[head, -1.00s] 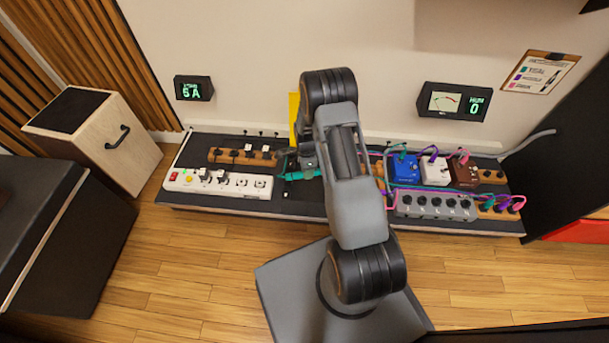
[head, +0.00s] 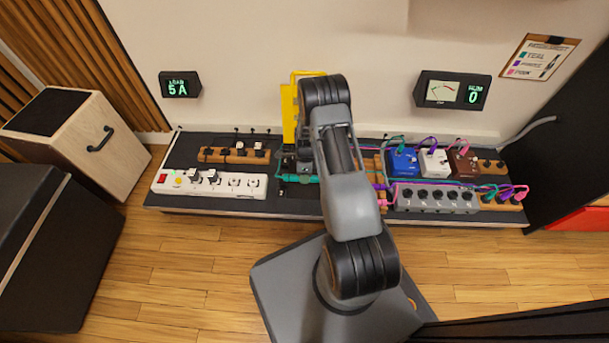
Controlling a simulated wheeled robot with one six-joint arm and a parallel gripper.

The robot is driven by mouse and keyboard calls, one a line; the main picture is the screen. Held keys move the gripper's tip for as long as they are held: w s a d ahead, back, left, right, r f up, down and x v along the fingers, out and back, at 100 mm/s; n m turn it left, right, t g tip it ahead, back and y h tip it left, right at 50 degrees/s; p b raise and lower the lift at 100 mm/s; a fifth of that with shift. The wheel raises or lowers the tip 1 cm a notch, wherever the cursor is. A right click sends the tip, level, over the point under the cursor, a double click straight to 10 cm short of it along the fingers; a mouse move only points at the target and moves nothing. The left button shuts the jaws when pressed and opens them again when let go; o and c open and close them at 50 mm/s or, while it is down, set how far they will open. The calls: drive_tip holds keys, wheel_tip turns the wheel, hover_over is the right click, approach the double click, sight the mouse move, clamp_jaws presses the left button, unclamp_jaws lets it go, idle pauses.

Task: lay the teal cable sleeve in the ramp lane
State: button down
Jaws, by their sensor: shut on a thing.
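The teal cable sleeve (head: 298,180) shows as a short teal strip low over the middle of the dark board, left of my arm. My gripper (head: 302,168) is at the sleeve and shut on it; my arm partly covers the fingers. I cannot tell whether the sleeve touches what is below it. A yellow panel (head: 289,112) stands upright just behind, partly hidden by my arm. Dark ramp-like parts (head: 292,191) lie under and around the sleeve, but the lanes are too small to make out.
A white power strip (head: 210,184) and a wooden plug rail (head: 233,156) lie to the left. Blue (head: 404,162), white (head: 434,163) and brown pedals (head: 464,165), a grey switch box (head: 435,198) and several coloured cables are to the right.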

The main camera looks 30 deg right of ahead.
drive_tip(key=b, duration=0.4)
hover_over(305, 190)
drive_tip(key=shift+w+f, duration=0.15)
drive_tip(key=shift+f, duration=1.15)
drive_tip(key=shift+w+f, duration=0.1)
drive_tip(key=shift+f, duration=1.15)
drive_tip(key=shift+x, duration=0.9)
drive_tip(key=shift+w+d+f, duration=0.15)
drive_tip(key=shift+w, duration=0.1)
drive_tip(key=c, duration=0.9)
unclamp_jaws()
drive_tip(key=shift+o, duration=0.2)
drive_tip(key=p+v, duration=0.6)
drive_tip(key=v, duration=0.8)
